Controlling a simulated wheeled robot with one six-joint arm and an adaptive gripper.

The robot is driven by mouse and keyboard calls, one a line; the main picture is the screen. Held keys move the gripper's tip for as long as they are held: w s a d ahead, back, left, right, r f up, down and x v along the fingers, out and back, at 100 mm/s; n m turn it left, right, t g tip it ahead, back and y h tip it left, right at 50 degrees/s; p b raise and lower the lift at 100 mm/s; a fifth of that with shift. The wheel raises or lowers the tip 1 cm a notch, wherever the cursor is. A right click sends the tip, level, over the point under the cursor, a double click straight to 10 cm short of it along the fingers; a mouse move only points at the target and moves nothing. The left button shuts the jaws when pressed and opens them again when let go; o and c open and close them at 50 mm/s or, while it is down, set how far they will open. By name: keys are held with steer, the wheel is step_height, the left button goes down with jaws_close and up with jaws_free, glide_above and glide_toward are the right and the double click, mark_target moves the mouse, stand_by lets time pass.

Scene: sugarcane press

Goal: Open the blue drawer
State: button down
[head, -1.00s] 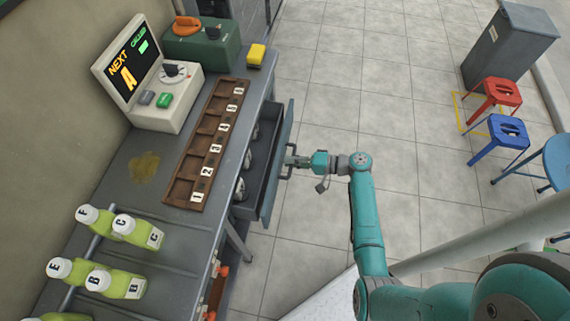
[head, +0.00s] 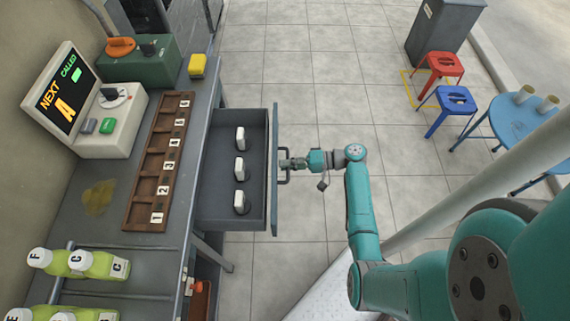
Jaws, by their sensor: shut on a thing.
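The drawer (head: 217,200) is pulled well out from under the grey counter. It looks dark grey-blue, and several white-topped objects (head: 240,168) stand in a row inside it. Its front panel (head: 274,213) faces right and has a dark bar handle (head: 286,178). My gripper (head: 288,164) is at the handle, shut on it. The fingertips are small in the head view and partly merge with the handle.
The counter carries a numbered wooden rack (head: 158,165), a display console (head: 85,112), a green box (head: 140,65), a yellow block (head: 197,66) and labelled bottles (head: 95,265). Stools and a blue table (head: 530,130) stand at right. Tiled floor beyond the drawer is clear.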

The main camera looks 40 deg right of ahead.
steer(key=c, duration=1.2)
jaws_free()
steer(key=shift+v, duration=3.75)
